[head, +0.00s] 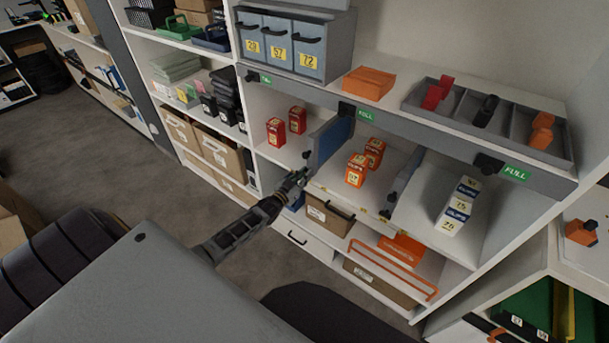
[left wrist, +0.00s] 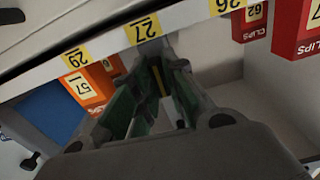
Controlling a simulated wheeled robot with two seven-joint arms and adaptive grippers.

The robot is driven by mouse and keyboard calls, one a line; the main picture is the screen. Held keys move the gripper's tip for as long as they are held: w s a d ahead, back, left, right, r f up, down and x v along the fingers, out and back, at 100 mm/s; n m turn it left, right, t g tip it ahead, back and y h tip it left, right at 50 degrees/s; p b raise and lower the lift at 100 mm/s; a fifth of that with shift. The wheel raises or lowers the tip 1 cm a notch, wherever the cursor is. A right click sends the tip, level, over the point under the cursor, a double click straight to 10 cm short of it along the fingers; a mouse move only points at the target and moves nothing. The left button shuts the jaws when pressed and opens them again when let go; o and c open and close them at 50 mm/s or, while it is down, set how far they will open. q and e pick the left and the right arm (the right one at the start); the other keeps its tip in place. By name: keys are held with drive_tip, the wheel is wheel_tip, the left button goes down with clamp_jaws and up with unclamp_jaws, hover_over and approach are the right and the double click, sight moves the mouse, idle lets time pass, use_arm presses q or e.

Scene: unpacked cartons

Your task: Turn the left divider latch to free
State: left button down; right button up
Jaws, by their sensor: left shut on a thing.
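The left divider (head: 333,143) is a blue upright panel between red boxes and orange boxes on the middle shelf. My left gripper (head: 299,177) is at its lower front corner by the shelf edge. In the left wrist view, its fingers (left wrist: 155,62) are closed together in front of the shelf edge, near the label 27. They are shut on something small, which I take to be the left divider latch. The fingers hide it, so its turn position cannot be read. My right gripper is not in view.
Red boxes (head: 276,131) stand left of the divider and orange boxes (head: 356,170) right of it. A second divider (head: 403,187) stands farther right, beside white boxes (head: 458,206). A rail with green FULL labels (head: 515,173) runs above.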

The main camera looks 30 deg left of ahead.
use_arm(q)
drive_tip(key=shift+f+n, duration=0.1)
drive_tip(key=shift+n, duration=0.3)
drive_tip(key=c, duration=1.4)
unclamp_jaws()
drive_tip(key=shift+c, duration=0.2)
drive_tip(key=shift+s, duration=0.2)
drive_tip(key=s+a, duration=0.1)
drive_tip(key=s, duration=1)
drive_tip(key=shift+s, duration=0.3)
